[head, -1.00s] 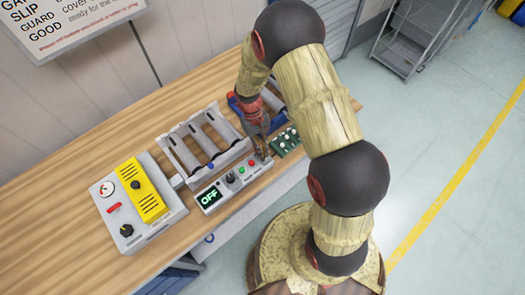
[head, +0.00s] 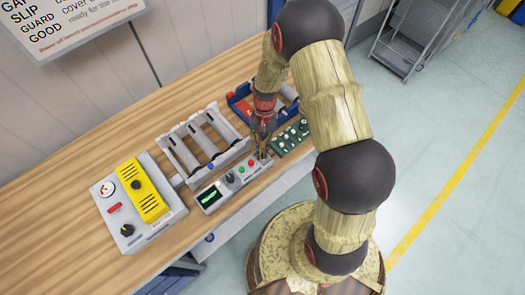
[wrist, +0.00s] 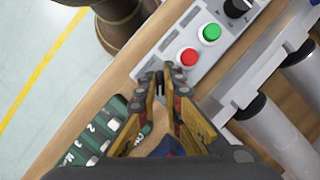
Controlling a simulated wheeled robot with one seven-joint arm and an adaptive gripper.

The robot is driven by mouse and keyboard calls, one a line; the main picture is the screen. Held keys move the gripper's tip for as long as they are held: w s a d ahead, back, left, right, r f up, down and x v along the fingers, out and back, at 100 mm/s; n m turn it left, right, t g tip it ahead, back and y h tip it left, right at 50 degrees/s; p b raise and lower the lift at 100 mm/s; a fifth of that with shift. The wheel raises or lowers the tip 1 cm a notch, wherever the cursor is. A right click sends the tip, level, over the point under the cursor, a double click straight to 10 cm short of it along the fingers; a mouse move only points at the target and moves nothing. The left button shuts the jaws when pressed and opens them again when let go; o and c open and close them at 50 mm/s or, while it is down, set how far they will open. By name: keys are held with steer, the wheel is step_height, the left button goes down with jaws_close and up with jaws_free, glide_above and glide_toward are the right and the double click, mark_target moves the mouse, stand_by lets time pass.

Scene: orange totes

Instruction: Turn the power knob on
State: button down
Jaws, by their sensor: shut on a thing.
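A pale grey control box (head: 255,171) lies on the bench, with a display, a black knob (head: 229,177), a green button and a red button in a row. The display (head: 209,196) shows a bright green pattern that I cannot read. My gripper (head: 262,153) is at the box's right end, pointing down. In the wrist view my gripper (wrist: 162,82) is closed around a small dark knob (wrist: 160,95) at the box's end, beside the red button (wrist: 187,57). The fingers mostly hide this knob, so its marking cannot be read.
A green panel (head: 290,138) with several white knobs lies just right of the box. A grey rack with rollers (head: 170,150) stands behind it, and a blue tray (head: 238,108) farther back. A grey box with a yellow cover (head: 140,190) stands left. The front-left bench is clear.

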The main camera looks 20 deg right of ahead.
stand_by(0.4)
steer(key=c, duration=2.1)
jaws_free()
steer(key=shift+o, duration=0.9)
steer(key=v, duration=1.2)
steer(key=shift+w+d+f, duration=0.1)
